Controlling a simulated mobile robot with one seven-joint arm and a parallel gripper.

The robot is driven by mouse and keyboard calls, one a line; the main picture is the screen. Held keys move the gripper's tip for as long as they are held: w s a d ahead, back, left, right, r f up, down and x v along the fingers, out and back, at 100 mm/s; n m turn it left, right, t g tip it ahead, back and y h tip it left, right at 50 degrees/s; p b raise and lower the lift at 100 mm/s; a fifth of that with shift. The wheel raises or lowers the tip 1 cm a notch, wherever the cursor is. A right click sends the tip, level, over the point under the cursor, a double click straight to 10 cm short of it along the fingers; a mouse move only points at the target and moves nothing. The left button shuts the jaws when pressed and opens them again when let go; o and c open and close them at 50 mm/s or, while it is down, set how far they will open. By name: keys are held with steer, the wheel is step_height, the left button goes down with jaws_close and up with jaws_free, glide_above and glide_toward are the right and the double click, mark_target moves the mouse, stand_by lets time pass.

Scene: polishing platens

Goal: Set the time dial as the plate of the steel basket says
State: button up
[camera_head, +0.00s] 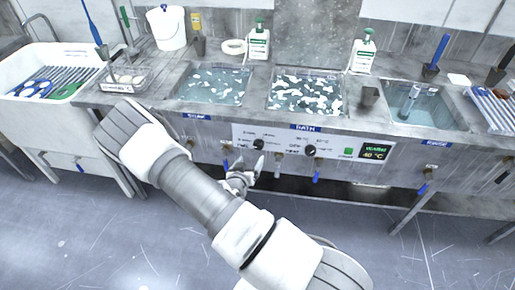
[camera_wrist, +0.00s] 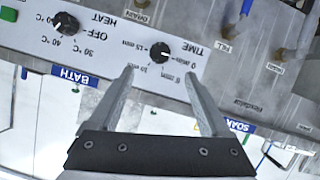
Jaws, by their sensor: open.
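The time dial (camera_wrist: 159,52) is a round black knob on the white panel, shown upside down in the wrist view. Its white mark appears to point toward the "0 min" label. The dial also shows in the head view (camera_head: 258,144), left of the heat dial (camera_head: 310,150). My gripper (camera_wrist: 158,62) is open and empty; in the wrist view its fingertips lie on either side of the dial, apparently short of the panel. It also shows in the head view (camera_head: 245,166). The steel basket (camera_head: 125,80) stands at the left counter edge; its plate is too small to read.
The heat dial also shows in the wrist view (camera_wrist: 67,22). A green button (camera_head: 348,152) and a lit display (camera_head: 376,152) sit right of the dials. Blue-handled valves (camera_head: 317,176) stick out below the panel. Water basins (camera_head: 217,68) lie above and behind.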

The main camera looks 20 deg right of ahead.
mark_target(258, 147)
steer(key=x, duration=1.1)
jaws_close()
